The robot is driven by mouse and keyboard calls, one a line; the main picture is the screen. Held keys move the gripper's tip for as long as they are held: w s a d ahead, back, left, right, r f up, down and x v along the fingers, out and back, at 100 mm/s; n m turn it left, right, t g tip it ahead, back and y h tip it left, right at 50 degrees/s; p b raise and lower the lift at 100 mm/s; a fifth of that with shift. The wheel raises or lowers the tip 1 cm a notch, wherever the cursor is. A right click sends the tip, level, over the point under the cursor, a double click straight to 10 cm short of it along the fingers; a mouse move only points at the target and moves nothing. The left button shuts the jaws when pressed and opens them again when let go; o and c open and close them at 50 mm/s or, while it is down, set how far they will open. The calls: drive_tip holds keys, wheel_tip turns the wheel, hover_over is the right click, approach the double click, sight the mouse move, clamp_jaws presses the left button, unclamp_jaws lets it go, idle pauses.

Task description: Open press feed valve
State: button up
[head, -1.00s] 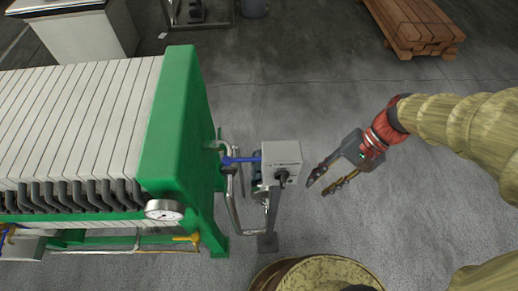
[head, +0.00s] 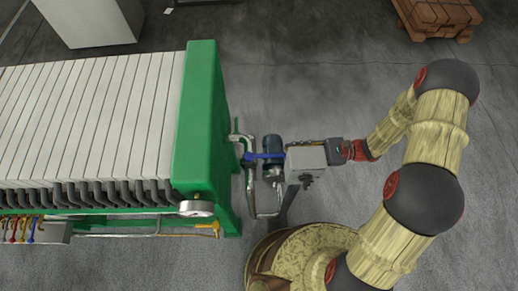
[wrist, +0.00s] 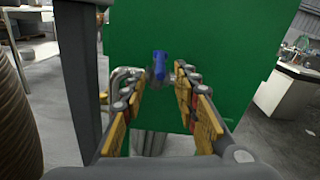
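The press feed valve shows as a blue lever handle (head: 263,156) on the grey pipework at the right end of the green press frame (head: 202,130). The lever lies roughly sideways in the head view. In the wrist view the blue handle (wrist: 159,66) appears end-on, between and beyond my fingertips, against the green plate. My gripper (head: 291,144) reaches in from the right, behind the grey box, with its fingers pointing at the lever. In the wrist view its orange-padded fingers (wrist: 160,78) are apart and nothing is held. I cannot tell whether the tips touch the lever.
A grey box (head: 304,163) on a post stands close beside my gripper. A dark blue motor (head: 271,148) and bent pipes crowd the valve. A pressure gauge (head: 197,208) sits on the press. A timber stack (head: 438,18) lies far off at top right; floor between is clear.

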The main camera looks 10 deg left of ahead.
sight(270, 155)
drive_tip(key=b+x, duration=0.1)
drive_tip(key=x, duration=0.7)
drive_tip(key=shift+a, duration=0.15)
drive_tip(key=shift+c, duration=1.2)
clamp_jaws()
drive_tip(key=shift+w, duration=0.1)
